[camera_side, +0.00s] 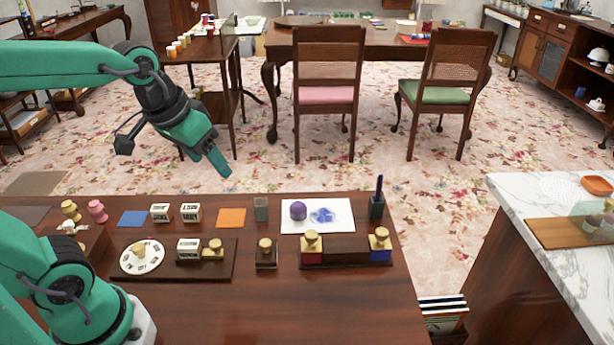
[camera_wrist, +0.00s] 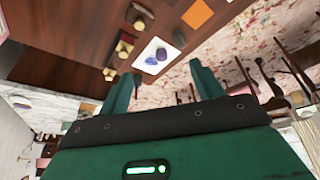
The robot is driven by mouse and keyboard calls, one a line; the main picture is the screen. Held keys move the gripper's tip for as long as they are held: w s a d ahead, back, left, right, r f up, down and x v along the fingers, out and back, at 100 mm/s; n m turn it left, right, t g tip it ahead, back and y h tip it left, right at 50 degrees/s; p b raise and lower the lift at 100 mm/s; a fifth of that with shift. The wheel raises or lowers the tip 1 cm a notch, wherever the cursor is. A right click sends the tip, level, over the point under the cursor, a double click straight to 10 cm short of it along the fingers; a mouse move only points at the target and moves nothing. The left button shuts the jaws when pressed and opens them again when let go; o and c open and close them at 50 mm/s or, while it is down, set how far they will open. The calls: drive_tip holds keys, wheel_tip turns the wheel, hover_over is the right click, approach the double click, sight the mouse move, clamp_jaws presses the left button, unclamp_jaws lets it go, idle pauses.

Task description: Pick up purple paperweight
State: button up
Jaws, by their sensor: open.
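The purple paperweight (camera_side: 298,210) is a small rounded dome on the left part of a white sheet (camera_side: 340,226) with a blue pattern, near the far edge of the wooden table. In the wrist view the purple paperweight (camera_wrist: 161,54) lies on the white sheet (camera_wrist: 146,64), beyond my fingertips. My gripper (camera_side: 218,168) is above and left of the paperweight in the side view, well clear of the table. In the wrist view my gripper (camera_wrist: 160,82) shows two green fingers wide apart, with nothing between them.
A dark holder with a purple upright item (camera_side: 377,205) stands right of the sheet. A small grey-green glass block (camera_side: 261,209) stands left of it. Wooden stamps in a tray (camera_side: 345,252) lie in front. An orange square (camera_side: 231,217) lies further left. The table's front is clear.

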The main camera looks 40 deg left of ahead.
drive_tip(key=w+f+n+g, duration=0.2)
drive_tip(key=w+f, duration=0.3)
drive_tip(key=w, duration=0.7)
drive_tip(key=n+g, duration=0.2)
hover_over(298, 204)
drive_tip(key=f, duration=0.7)
drive_tip(key=s+f, duration=0.1)
drive_tip(key=f, duration=0.2)
drive_tip(key=shift+d+f, duration=0.1)
drive_tip(key=shift+f, duration=0.15)
drive_tip(key=shift+w+f, duration=0.4)
drive_tip(key=shift+f, duration=0.25)
drive_tip(key=shift+f, duration=3.9)
drive_tip(key=shift+w, duration=0.1)
drive_tip(key=c, duration=1.2)
